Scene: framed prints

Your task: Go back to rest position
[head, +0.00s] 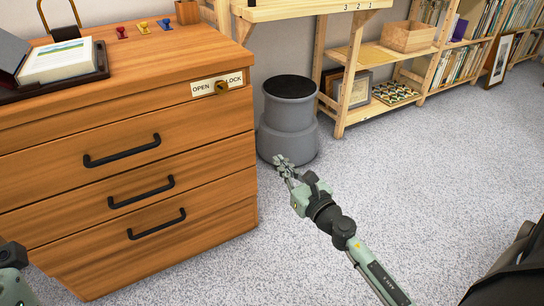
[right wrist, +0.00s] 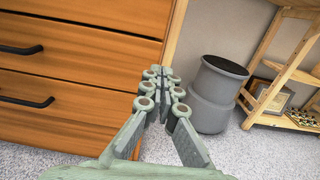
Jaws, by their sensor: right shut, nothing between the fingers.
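My right gripper (head: 284,165) reaches in from the lower right of the head view, over the carpet and close to the right front corner of the wooden drawer cabinet (head: 120,190). Its fingers are shut with nothing between them. The right wrist view shows the same fingers (right wrist: 163,90) together, in front of the cabinet's drawers (right wrist: 75,70). A small part of my left arm (head: 12,262) shows at the left edge of the head view; its gripper is out of the picture.
A grey step stool (head: 289,120) stands right of the cabinet, just beyond my right gripper. A key sits in the OPEN/LOCK plate (head: 222,86). Wooden shelves (head: 345,100) line the back wall. A dark object (head: 518,265) is at the lower right. Carpet (head: 430,165) between is clear.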

